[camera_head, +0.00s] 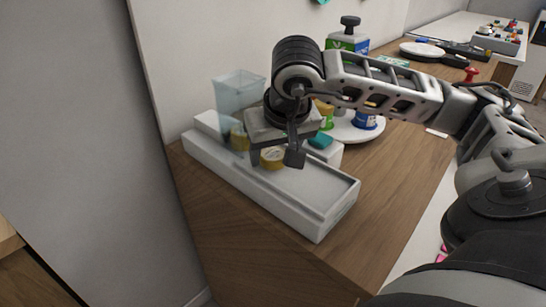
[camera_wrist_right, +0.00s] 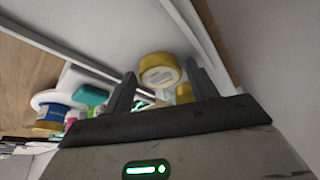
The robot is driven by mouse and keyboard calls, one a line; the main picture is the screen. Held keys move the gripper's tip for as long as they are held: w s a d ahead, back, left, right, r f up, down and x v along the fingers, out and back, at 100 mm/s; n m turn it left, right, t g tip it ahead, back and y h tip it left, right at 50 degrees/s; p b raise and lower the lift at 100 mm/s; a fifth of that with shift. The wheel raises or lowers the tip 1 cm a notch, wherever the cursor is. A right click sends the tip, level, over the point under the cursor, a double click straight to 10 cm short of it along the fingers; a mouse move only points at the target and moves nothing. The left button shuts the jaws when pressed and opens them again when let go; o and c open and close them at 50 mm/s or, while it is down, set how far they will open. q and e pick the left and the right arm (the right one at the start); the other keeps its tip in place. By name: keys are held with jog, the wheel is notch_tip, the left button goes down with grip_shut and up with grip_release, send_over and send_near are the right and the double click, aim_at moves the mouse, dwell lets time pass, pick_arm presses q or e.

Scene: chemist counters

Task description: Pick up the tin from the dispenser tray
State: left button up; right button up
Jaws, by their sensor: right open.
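A yellow tin with a pale lid (camera_head: 272,158) lies on the long white dispenser tray (camera_head: 318,190). A second yellow tin (camera_head: 239,139) sits further back, near the foot of the clear hopper (camera_head: 238,92). My right gripper (camera_head: 274,160) is open above the tray, with its fingers to either side of the nearer tin. In the right wrist view that tin (camera_wrist_right: 160,72) shows between and beyond the two fingertips, with no clear contact. Part of another yellow tin (camera_wrist_right: 184,93) shows behind the right finger. My left gripper is not in view.
A white round plate (camera_head: 372,134) with a blue jar (camera_head: 364,121) and other coloured containers stands behind the tray. A teal box (camera_head: 320,140) is close beside my right gripper. A wall runs along the hopper side. The wooden counter (camera_head: 392,185) right of the tray is clear.

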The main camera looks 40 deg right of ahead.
jog(key=c, duration=0.8)
jog(key=shift+o, duration=0.2)
jog(key=shift+r, duration=0.1)
